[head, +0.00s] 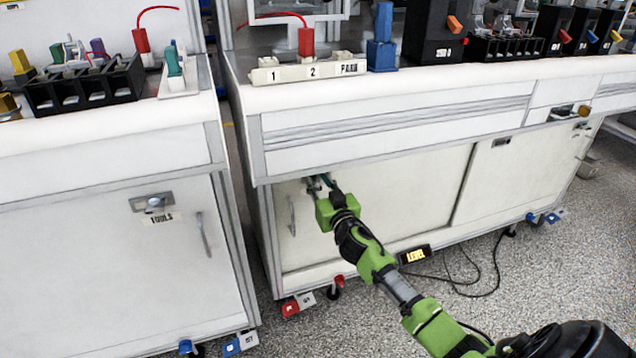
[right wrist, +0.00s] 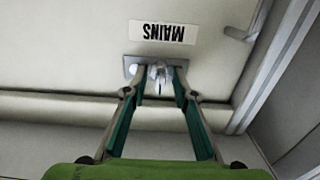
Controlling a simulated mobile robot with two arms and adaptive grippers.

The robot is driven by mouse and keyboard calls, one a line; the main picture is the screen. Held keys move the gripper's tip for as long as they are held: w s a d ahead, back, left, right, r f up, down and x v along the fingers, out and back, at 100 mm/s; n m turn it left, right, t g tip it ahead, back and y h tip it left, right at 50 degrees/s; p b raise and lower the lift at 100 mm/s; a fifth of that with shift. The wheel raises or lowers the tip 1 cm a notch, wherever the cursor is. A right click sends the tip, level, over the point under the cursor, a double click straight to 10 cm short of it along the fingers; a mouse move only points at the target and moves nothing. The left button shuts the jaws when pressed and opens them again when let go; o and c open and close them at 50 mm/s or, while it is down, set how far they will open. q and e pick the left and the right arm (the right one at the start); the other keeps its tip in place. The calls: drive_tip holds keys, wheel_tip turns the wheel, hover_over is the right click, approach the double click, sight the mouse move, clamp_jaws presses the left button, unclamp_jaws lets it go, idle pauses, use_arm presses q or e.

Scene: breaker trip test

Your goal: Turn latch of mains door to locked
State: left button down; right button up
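The mains door (head: 400,205) is the white panel in the middle bench of the head view, and it appears closed. In the right wrist view its MAINS label (right wrist: 163,33) is upside down, just above the latch (right wrist: 158,72), a metal knob on a grey plate. My right gripper (head: 318,182) reaches the door's upper left part and hides the latch in the head view. In the right wrist view, the open fingers of my right gripper (right wrist: 157,80) straddle the knob, with a small gap at the left; contact at the right is unclear. My left gripper is out of view.
A door handle (head: 291,216) is left of my right gripper. The tools door (head: 90,260) with its own latch (head: 154,203) is on the left bench. A LEVEL box (head: 414,254) and cables are low by my arm. The benchtop above carries breakers and plugs.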

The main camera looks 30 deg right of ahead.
clamp_jaws()
drive_tip(key=shift+n, duration=0.3)
drive_tip(key=n, duration=0.4)
drive_tip(key=shift+a+p, duration=0.15)
drive_tip(key=shift+p, duration=0.25)
drive_tip(key=n, duration=0.5)
drive_tip(key=shift+w+a+f, duration=0.1)
drive_tip(key=shift+f, duration=0.05)
drive_tip(key=n, duration=0.3)
drive_tip(key=shift+f+n, duration=0.1)
drive_tip(key=shift+n, duration=0.2)
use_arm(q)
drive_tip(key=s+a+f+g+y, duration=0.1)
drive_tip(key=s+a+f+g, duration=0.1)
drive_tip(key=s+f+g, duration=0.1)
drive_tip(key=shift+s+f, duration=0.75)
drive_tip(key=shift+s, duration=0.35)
use_arm(e)
drive_tip(key=n, duration=0.4)
drive_tip(key=shift+a+f+n, duration=0.1)
drive_tip(key=shift+f+n, duration=0.05)
drive_tip(key=shift+n, duration=0.25)
